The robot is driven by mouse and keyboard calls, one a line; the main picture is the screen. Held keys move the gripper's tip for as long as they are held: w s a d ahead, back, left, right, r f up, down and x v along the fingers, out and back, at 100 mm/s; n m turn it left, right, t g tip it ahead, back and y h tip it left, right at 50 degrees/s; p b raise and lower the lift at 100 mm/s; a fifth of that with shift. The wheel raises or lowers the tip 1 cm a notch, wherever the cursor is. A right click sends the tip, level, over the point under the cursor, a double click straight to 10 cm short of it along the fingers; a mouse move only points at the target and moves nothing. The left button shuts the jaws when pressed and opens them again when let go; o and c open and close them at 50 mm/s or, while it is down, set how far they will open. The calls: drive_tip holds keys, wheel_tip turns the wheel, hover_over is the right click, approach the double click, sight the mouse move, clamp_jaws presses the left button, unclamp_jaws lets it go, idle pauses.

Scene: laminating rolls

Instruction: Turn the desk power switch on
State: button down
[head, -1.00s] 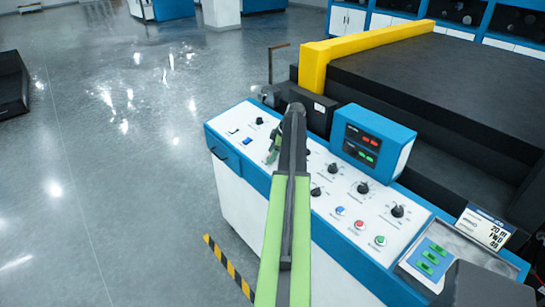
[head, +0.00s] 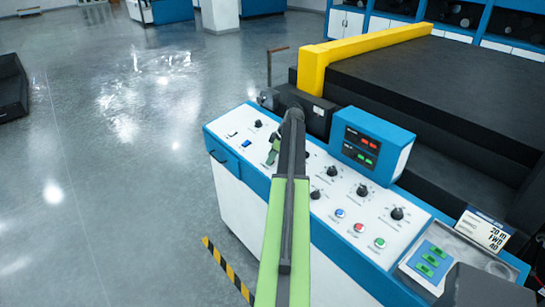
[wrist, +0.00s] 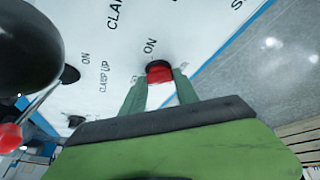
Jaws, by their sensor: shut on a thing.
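In the wrist view a red switch lever (wrist: 159,73) stands out of a black round collar on the white panel, beside the printed word ON. The two green fingers of my gripper (wrist: 160,84) are shut on it, one at each side. In the head view my gripper (head: 273,151) is at the left part of the desk's control panel (head: 318,208), mostly behind my arm. The red lever is hidden there. I cannot read the switch's full label or tell its position.
A black knob (head: 258,123) and a blue switch (head: 247,143) are left of my gripper. Several dial knobs and buttons lie to the right. A blue display box (head: 378,139) stands at the panel's back edge. Floor (head: 110,170) left of the desk is clear.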

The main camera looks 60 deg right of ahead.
drive_tip(key=m+h, duration=0.1)
drive_tip(key=m, duration=0.2)
drive_tip(key=shift+a+f+h+b, duration=0.1)
drive_tip(key=shift+a+h+b, duration=0.2)
drive_tip(key=shift+a+h, duration=0.1)
drive_tip(key=m+h, duration=0.2)
drive_tip(key=m, duration=0.3)
drive_tip(key=shift+b, duration=0.4)
drive_tip(key=m+h, duration=0.1)
drive_tip(key=m, duration=0.1)
drive_tip(key=m+g+h, duration=0.1)
drive_tip(key=m, duration=0.1)
drive_tip(key=shift+w+a+b, duration=0.1)
drive_tip(key=shift+w+b, duration=0.1)
drive_tip(key=shift+b, duration=0.2)
drive_tip(key=shift+w+m+g+h, duration=0.1)
drive_tip(key=shift+m+g+h, duration=0.3)
drive_tip(key=shift+m, duration=0.65)
drive_tip(key=shift+m+g+h, duration=0.4)
drive_tip(key=shift+m, duration=0.65)
drive_tip(key=c, duration=0.9)
unclamp_jaws()
drive_tip(key=shift+c, duration=0.2)
